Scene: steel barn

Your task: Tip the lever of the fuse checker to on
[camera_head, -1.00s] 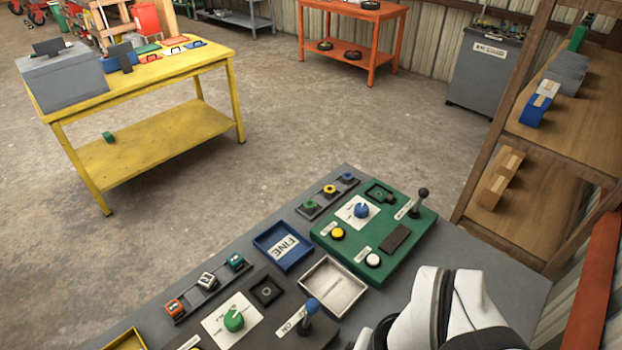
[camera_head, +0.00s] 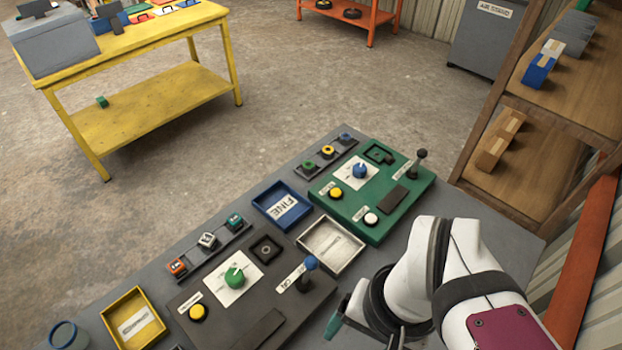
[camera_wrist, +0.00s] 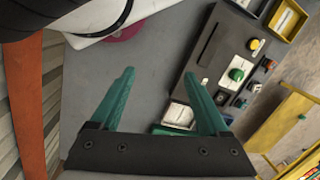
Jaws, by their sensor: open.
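Two control panels lie on the grey bench (camera_head: 225,228); no readable label shows which is the fuse checker. The dark panel (camera_head: 265,300) has a lever with a blue ball knob (camera_head: 311,263), leaning toward the upper right. A white label (camera_head: 289,281) reading ON lies at its lower left. The green panel (camera_head: 345,215) has a lever with a black knob (camera_head: 421,154). My gripper (camera_wrist: 159,75) is open and empty, with teal fingers. In the head view a teal fingertip (camera_head: 335,322) shows just right of the dark panel. Neither lever shows clearly in the wrist view.
Beside the panels are a blue tray (camera_head: 262,200), a metal tray (camera_head: 350,260), a yellow tray (camera_head: 107,318), and small blocks in a rack (camera_head: 190,262). A wooden shelf (camera_head: 545,130) stands at right. A yellow table (camera_head: 130,40) stands apart at the back left.

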